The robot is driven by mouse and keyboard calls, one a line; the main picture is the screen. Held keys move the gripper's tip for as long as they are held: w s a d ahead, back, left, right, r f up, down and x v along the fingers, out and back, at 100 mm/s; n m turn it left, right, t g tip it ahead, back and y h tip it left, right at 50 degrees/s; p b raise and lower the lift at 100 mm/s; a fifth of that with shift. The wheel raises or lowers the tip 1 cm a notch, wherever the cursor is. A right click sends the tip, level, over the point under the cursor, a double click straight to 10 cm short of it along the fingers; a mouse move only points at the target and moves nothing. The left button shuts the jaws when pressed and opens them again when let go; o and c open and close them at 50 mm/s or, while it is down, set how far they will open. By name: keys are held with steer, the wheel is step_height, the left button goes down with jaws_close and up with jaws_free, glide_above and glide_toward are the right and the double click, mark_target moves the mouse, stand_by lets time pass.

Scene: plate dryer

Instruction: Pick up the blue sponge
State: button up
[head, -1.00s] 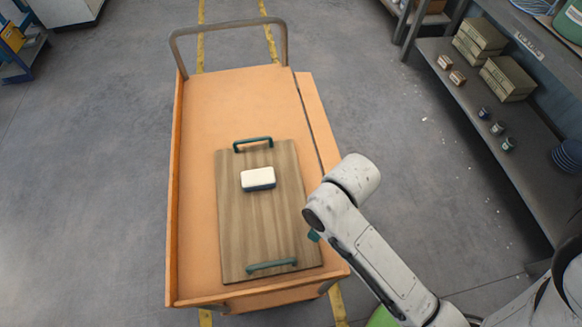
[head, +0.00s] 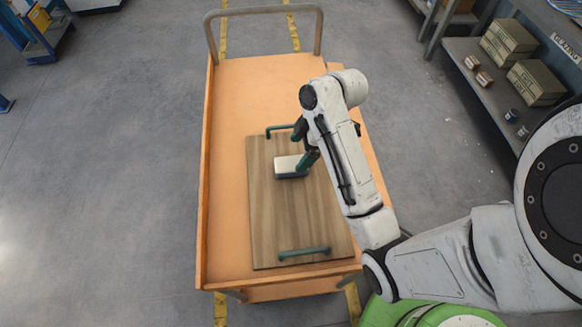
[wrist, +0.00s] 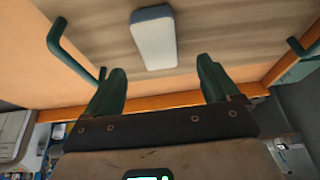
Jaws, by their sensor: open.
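The sponge (head: 289,165) has a white top and a dark blue-green lower layer. It lies on the wooden tray (head: 290,215), toward its far end. My gripper (head: 307,157) is just to the right of the sponge in the head view, partly hidden by my arm. In the wrist view, the two green fingers (wrist: 160,88) are spread wide with nothing between them. The sponge (wrist: 153,38) shows beyond the fingertips as a pale block, roughly centred between them, with a visible gap.
The tray has a green handle at its near end (head: 304,253) and another at its far end (head: 281,129). It rests on an orange cart (head: 232,110) with a metal push bar (head: 264,12). Shelves with boxes (head: 508,40) stand at the right.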

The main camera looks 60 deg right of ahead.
mark_target(292, 163)
steer(key=shift+d+x, duration=0.2)
steer(key=shift+x, duration=3.4)
steer(key=shift+f, duration=0.15)
steer(key=shift+s, duration=0.1)
steer(key=shift+c, duration=0.2)
steer(key=c, duration=1)
